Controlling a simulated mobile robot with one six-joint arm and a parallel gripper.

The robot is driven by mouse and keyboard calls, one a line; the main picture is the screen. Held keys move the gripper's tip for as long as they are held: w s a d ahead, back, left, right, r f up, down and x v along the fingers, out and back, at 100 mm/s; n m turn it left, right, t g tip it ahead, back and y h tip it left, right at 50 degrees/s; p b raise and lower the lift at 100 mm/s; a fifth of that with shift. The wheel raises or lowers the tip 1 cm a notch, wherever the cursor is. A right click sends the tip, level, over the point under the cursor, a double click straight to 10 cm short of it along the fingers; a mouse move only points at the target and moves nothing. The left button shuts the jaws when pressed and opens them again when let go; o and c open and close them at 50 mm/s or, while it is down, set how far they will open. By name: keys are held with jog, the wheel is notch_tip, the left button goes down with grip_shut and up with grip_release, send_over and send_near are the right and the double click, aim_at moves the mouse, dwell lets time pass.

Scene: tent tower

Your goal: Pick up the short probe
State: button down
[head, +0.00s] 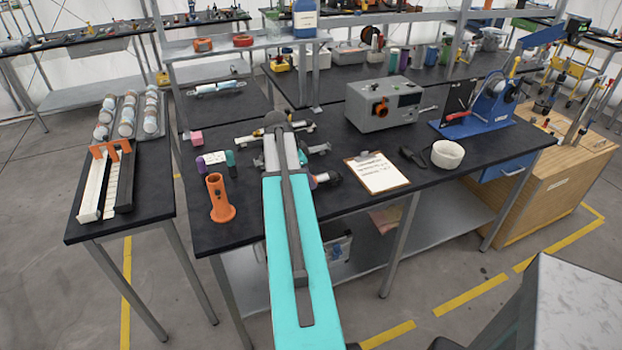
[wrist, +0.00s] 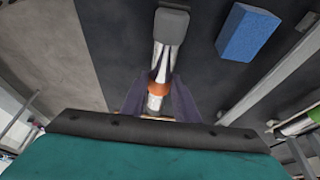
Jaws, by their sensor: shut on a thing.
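In the wrist view my gripper (wrist: 158,103) has its two dark fingers closed around a slim silver piece with an orange band (wrist: 159,88), which looks like the short probe. The fingers cover part of its sides. Its silver length runs up the picture towards a grey block (wrist: 172,25), and I cannot tell whether the two touch. In the head view my teal arm reaches over the dark workbench and hides my fingers and the held piece. I cannot tell how high the piece is above the dark surface.
A blue block (wrist: 248,32) lies to the right in the wrist view. On the workbench (head: 345,205) stand an orange holder (head: 219,199), a clipboard (head: 377,173), a white bowl (head: 447,154) and a grey instrument box (head: 383,104). A side table (head: 142,205) holds a rack of tubes.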

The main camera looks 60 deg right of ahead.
jog(key=shift+r, duration=0.15)
jog(key=shift+r+b, duration=0.95)
jog(key=shift+r, duration=0.7)
jog(key=s+a+b, duration=0.2)
jog(key=a, duration=0.5)
jog(key=s+a+r+b, duration=0.1)
jog(key=a+b, duration=0.1)
jog(key=a, duration=0.6)
jog(key=shift+s+a+r, duration=0.2)
jog(key=shift+s+a, duration=0.1)
jog(key=shift+s, duration=0.05)
jog(key=shift+s, duration=0.1)
